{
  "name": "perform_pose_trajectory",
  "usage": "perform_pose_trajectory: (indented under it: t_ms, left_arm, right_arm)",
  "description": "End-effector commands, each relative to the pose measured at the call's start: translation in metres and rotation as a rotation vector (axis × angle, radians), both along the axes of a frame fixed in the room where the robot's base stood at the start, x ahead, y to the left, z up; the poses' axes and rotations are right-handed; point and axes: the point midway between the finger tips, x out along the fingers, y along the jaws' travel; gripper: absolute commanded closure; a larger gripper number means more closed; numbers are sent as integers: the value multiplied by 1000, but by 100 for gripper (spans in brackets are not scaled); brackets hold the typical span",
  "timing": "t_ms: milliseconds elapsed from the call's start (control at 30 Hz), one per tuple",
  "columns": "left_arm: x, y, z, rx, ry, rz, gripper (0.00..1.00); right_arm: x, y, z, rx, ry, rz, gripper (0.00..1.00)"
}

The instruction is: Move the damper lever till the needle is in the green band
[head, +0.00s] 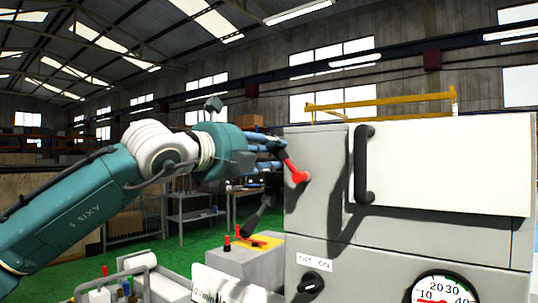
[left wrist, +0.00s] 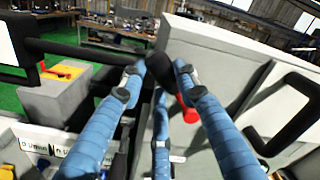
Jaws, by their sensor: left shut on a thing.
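The damper lever (head: 295,172) is on the left part of the grey machine front, with a red arm and hub. In the left wrist view its black grip (left wrist: 160,68) lies between the blue fingers and its red part (left wrist: 187,110) shows beyond. My left gripper (head: 279,150) is shut on the lever's grip, which its fingers mostly hide in the head view. The round gauge (head: 443,290) is at the bottom right, cut off by the frame edge. Its numbers and some red show; I cannot make out a green band or read the needle surely. My right gripper is not in view.
A black vertical handle (head: 363,165) stands out from the white panel right of the lever. An OFF/ON knob (head: 311,284) is below. A grey box with a yellow plate (head: 258,241) stands left of the machine. Benches are behind.

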Motion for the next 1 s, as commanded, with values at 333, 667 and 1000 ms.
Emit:
perform_pose_trajectory:
  t_ms: [333,667,1000]
  left_arm:
    - [-7,-9,10,149,-113,-2,100]
    - [-8,-11,13,190,-138,0,100]
    - [-8,-11,13,189,-138,0,50]
  right_arm:
    - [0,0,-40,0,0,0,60]
    - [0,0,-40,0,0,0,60]
    - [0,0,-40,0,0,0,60]
